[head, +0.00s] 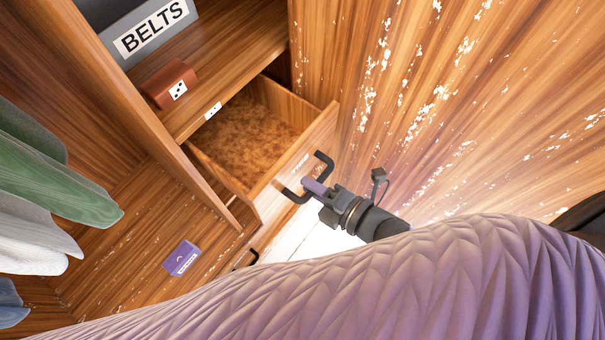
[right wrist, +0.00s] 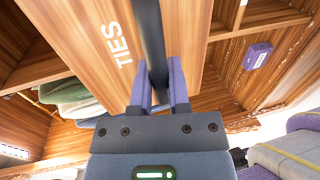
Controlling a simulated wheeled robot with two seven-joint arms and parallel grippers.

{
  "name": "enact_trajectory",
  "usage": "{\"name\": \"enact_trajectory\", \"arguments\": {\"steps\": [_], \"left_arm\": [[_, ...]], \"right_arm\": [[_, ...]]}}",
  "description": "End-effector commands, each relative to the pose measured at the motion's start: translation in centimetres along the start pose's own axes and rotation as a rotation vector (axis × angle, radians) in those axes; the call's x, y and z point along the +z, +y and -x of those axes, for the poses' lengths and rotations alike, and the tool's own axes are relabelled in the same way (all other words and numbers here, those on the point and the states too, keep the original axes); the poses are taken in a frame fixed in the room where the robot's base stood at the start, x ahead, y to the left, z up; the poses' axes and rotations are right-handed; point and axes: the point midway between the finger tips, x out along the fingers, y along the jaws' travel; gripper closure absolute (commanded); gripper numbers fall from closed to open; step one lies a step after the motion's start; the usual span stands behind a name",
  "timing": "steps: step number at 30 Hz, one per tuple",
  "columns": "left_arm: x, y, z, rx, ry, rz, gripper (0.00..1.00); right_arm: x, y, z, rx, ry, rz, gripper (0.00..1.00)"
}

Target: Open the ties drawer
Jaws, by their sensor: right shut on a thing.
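The ties drawer (head: 240,140) stands pulled out in the head view, with its brown inside showing and looking empty. Its front panel (right wrist: 90,40) bears the word TIES in the right wrist view. A black bar handle (head: 291,196) is fixed to the drawer front. My right gripper (head: 314,187) is shut on this handle; in the right wrist view the purple fingers (right wrist: 159,92) sit on both sides of the black bar (right wrist: 152,40). My left gripper is not in view.
A second black handle (head: 246,260) is below. A grey BELTS box (head: 150,35) and a reddish-brown block (head: 170,84) sit on shelves above. A purple box (head: 182,257) lies lower left. Clothes (head: 50,180) hang at left. A wooden panel (head: 440,100) fills the right.

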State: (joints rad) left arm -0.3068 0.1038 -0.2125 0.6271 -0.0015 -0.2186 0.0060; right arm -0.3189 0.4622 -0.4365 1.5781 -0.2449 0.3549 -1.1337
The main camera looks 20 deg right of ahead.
Motion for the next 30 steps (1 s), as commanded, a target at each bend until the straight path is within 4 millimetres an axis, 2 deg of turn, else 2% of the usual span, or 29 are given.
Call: {"name": "enact_trajectory", "arguments": {"steps": [11,12,15,16,25,30], "left_arm": [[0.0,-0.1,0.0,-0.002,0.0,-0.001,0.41],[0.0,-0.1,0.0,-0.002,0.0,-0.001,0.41],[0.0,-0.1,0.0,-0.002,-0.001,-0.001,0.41],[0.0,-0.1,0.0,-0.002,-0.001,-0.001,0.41],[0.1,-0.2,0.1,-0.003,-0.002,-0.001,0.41],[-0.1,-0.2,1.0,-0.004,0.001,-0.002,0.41]], "right_arm": [[0.0,-0.1,0.2,-0.003,-0.001,0.0,1.0],[0.0,-0.1,0.2,-0.003,-0.001,0.0,0.7],[0.0,-0.1,0.2,-0.002,-0.001,0.0,0.49],[0.0,-0.1,0.2,-0.002,-0.001,0.0,0.46],[0.0,-0.1,0.5,-0.002,-0.001,0.0,0.46],[0.0,0.1,3.6,-0.005,-0.001,-0.001,0.46]]}}
